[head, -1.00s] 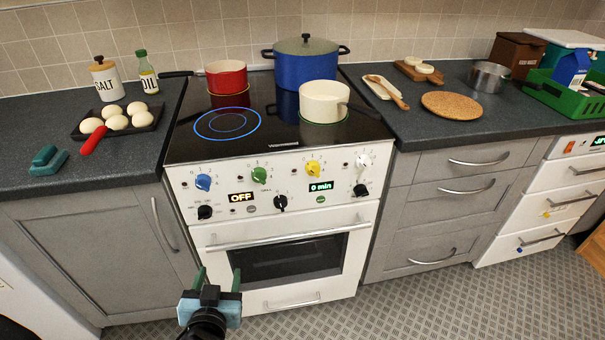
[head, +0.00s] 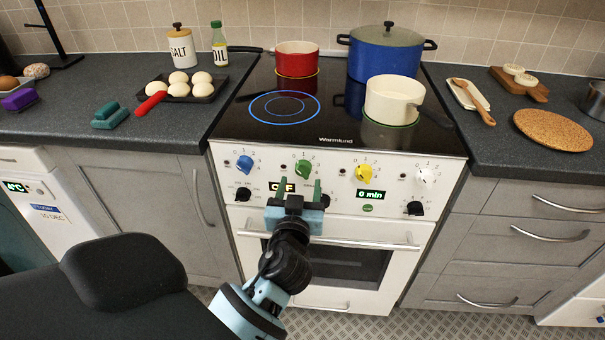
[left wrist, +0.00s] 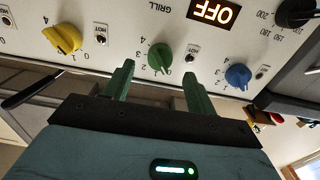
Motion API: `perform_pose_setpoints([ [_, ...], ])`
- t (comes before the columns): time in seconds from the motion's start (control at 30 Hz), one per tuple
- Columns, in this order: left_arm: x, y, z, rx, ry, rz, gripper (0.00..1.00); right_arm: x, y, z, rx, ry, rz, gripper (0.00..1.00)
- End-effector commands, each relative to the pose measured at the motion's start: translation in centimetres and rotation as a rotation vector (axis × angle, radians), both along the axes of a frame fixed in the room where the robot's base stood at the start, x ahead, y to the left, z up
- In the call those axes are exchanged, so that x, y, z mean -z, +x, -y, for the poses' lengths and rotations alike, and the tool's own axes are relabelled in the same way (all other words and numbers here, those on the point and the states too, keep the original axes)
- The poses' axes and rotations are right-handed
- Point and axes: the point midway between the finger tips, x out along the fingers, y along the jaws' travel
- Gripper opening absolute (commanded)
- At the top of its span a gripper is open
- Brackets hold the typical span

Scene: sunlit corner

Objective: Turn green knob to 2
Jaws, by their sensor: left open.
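The green knob (head: 303,169) sits on the white stove front panel, between the blue knob (head: 244,163) and the yellow knob (head: 363,173). In the left wrist view the green knob (left wrist: 160,57) lies just beyond the gap between my fingers. Numbers are printed around it; exactly where it points I cannot tell. My left gripper (head: 300,188) is open and empty, just below and in front of the green knob, apart from it. Its two green fingers also show in the left wrist view (left wrist: 158,80). My right gripper is not in view.
The oven handle (head: 340,241) runs across below the panel, close to my left gripper. A white knob (head: 425,178) and black knobs share the panel. On the hob stand a red pan (head: 297,60), a blue pot (head: 384,58) and a cream pan (head: 392,100).

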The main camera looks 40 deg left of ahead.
Motion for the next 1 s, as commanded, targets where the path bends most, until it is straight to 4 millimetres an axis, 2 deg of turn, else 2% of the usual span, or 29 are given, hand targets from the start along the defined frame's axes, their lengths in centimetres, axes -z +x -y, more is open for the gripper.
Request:
perform_pose_setpoints([
  [0.1,-0.2,1.6,-1.1,-0.001,0.002,0.001,0.57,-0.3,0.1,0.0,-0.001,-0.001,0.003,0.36],
  [0.3,-0.1,3.2,-2.0,-0.001,0.001,0.000,0.57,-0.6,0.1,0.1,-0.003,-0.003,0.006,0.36],
  [0.67,0.0,3.6,-2.3,-0.001,-0.001,-0.001,0.57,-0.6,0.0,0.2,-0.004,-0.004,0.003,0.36],
  [1.0,0.0,3.5,-2.3,-0.001,-0.001,-0.001,0.13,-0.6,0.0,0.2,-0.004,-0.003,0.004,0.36],
])
